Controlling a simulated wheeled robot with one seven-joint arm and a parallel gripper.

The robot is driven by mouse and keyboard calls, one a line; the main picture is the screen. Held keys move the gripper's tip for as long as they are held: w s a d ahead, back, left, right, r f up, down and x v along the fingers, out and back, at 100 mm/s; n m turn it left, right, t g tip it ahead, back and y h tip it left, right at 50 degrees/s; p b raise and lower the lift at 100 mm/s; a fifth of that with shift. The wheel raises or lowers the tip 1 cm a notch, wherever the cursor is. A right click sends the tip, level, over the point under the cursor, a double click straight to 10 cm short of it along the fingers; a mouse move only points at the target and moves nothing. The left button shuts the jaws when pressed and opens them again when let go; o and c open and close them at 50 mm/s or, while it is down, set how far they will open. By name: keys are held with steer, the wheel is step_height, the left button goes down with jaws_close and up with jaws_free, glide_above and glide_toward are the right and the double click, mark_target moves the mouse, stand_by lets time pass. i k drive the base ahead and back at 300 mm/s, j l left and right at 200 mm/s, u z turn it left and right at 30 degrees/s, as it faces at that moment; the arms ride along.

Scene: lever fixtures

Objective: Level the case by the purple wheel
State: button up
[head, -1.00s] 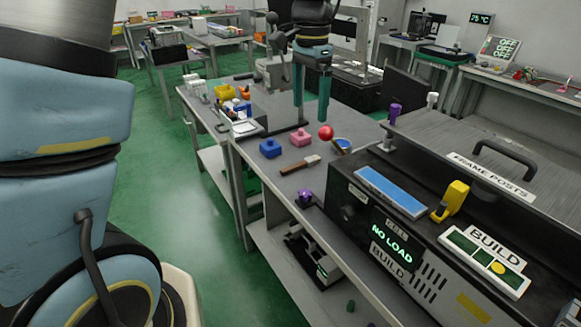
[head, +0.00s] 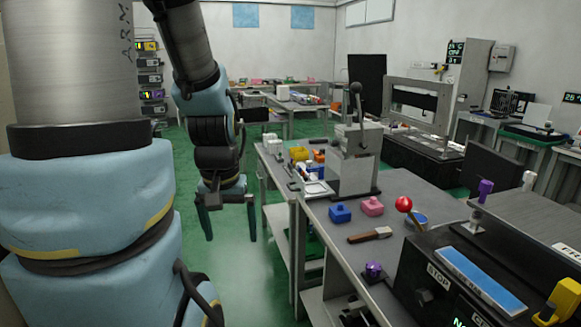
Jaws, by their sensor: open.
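The black case (head: 425,287) stands on the bench at the lower right, cut off by the frame edge. A purple knob-like wheel (head: 374,271) sits low at the bench's front side, left of the case. Another purple knob (head: 485,190) tops a post at the back of the case; I cannot tell which one is meant. My gripper (head: 228,218) hangs fingers down in the left-middle of the view, open and empty. It appears over the green floor, left of the bench and apart from both knobs. I cannot tell whether the case is level.
The green floor (head: 235,275) left of the bench is open.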

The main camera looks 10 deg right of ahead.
mark_target(373, 268)
steer(key=z, duration=2.2)
steer(key=j, duration=0.15)
